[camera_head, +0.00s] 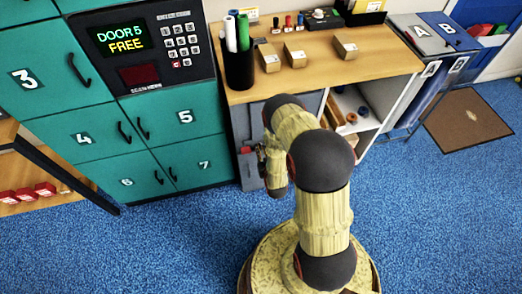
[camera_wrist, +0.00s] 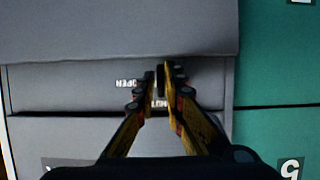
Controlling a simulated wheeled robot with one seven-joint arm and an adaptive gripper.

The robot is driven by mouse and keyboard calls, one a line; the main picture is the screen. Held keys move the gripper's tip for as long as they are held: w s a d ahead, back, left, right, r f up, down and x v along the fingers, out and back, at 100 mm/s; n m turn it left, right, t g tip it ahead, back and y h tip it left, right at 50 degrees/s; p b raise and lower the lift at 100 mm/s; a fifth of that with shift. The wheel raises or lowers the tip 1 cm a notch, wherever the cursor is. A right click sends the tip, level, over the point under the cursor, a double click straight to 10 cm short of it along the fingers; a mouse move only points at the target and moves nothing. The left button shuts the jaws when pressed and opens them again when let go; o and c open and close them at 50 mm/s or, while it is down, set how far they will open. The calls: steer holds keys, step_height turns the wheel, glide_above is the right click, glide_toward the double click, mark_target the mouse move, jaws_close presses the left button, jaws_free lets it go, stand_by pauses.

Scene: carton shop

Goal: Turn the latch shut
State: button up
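The latch (camera_wrist: 160,78) is a small dark handle on a grey front panel (camera_wrist: 60,92), seen in the wrist view. It stands about upright in that picture. An upside-down label reading OPEN is to its left, and a partly covered label, seemingly SHUT, is just below it. My gripper (camera_wrist: 159,84) has its two yellow and dark fingers close together, one on each side of the latch, seemingly pinching it. In the head view my arm reaches to the grey cabinet (camera_head: 249,172) under the wooden counter.
Teal lockers (camera_head: 175,122) with a keypad panel stand directly left of the grey cabinet. The wooden counter (camera_head: 320,77) above carries a pen cup (camera_head: 239,68) and small cartons. Open shelves (camera_head: 357,112) are to the right. Blue carpet in front is clear.

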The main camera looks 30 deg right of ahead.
steer(key=o, duration=0.3)
steer(key=shift+w+r, duration=0.1)
steer(key=v, duration=1.2)
steer(key=shift+d, duration=0.1)
